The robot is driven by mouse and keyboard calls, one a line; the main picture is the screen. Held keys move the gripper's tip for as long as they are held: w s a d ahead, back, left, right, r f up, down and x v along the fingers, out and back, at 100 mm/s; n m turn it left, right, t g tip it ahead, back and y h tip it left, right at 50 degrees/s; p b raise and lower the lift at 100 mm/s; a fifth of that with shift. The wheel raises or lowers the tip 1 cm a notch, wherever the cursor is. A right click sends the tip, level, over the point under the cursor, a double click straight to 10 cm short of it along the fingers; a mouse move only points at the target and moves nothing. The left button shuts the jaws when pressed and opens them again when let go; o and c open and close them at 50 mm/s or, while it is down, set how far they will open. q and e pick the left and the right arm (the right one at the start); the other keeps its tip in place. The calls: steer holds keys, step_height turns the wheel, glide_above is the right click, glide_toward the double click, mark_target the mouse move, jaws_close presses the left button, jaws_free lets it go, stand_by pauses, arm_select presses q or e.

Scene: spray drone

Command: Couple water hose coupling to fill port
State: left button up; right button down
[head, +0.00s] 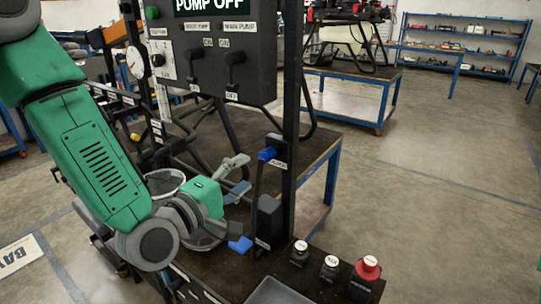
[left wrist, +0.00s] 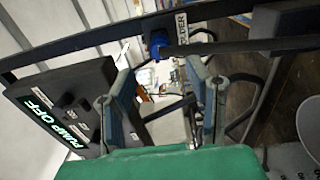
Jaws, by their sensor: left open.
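My left gripper (head: 243,174) is open and empty, left of the black post. A blue piece (head: 267,154), likely the water hose coupling, sits in a holder on that post, right of my fingertips and apart from them. In the left wrist view the blue piece (left wrist: 157,42) shows beyond and between the open fingers of my left gripper (left wrist: 165,75), beside a label ending in "OLDER". A dark hose hangs near the post. I cannot make out the fill port for certain. My right gripper is not in view.
A black control panel (head: 225,50) reading "PUMP OFF" stands above my left arm. Open floor lies to the right.

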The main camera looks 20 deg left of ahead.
mark_target(263, 160)
arm_select(q)
steer(key=x, duration=0.7)
steer(key=shift+w+d, duration=0.1)
steer(key=shift+d, duration=0.2)
steer(key=shift+w, duration=0.4)
steer(key=shift+w+a+f, duration=0.15)
steer(key=shift+w+a, duration=0.25)
steer(key=shift+a, duration=0.15)
steer(key=shift+d, duration=0.7)
steer(key=shift+a, duration=0.55)
steer(key=shift+d, duration=0.1)
steer(key=shift+d+r, duration=0.2)
steer(key=shift+d, duration=0.1)
